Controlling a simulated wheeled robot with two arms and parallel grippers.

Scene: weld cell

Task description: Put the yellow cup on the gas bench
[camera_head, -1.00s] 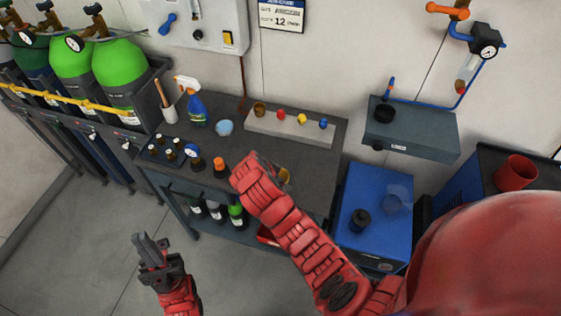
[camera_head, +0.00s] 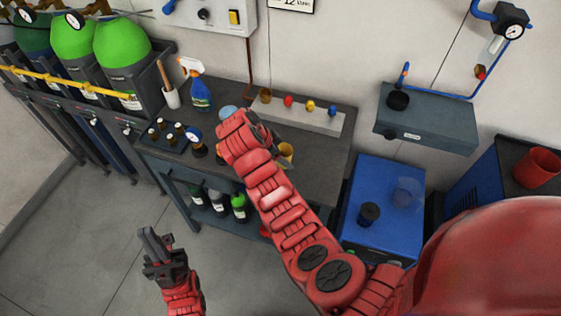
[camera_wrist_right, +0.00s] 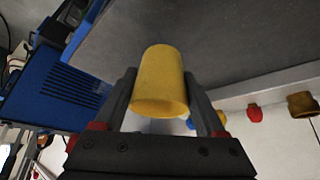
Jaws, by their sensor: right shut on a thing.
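The yellow cup (camera_wrist_right: 160,80) is between the two fingers of my right gripper (camera_wrist_right: 163,105) in the right wrist view, and the gripper is shut on it. In the head view the cup (camera_head: 286,152) shows beside my right wrist, over the dark top of the gas bench (camera_head: 318,170). My right forearm and wrist hide part of the bench and most of that gripper. I cannot tell whether the cup touches the bench top. My left gripper (camera_head: 156,243) is over the floor at lower left, apart from the bench, with nothing seen in it; its finger gap is unclear.
A grey strip with coloured knobs (camera_head: 330,118) runs along the bench's back. Several small bottles (camera_head: 170,133), a spray bottle (camera_head: 200,92) and a brush holder (camera_head: 171,97) stand on the left. A blue cabinet (camera_head: 385,215) is to the right. Green gas cylinders (camera_head: 122,45) stand far left.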

